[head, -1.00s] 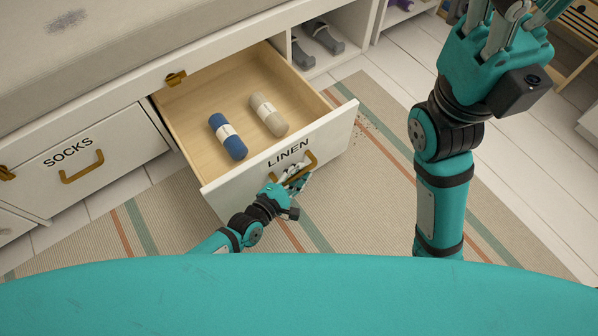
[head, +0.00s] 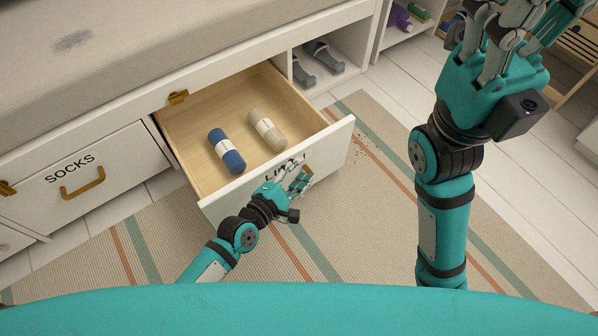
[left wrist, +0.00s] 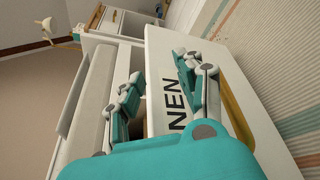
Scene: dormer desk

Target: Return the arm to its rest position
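My left gripper (head: 296,177) is at the front of the open LINEN drawer (head: 235,200), over its label and beside its brass handle (head: 308,172). Contact with the drawer front cannot be told. My right gripper (head: 508,30) is raised at the upper right, with its fingers spread and empty; some tips are cut off by the frame.
The drawer holds a blue roll (head: 227,152) and a beige roll (head: 267,131). The SOCKS drawer (head: 95,180) is shut at the left. Grey shoes (head: 322,58) sit in a cubby behind. The striped rug (head: 370,240) is open floor between my arms.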

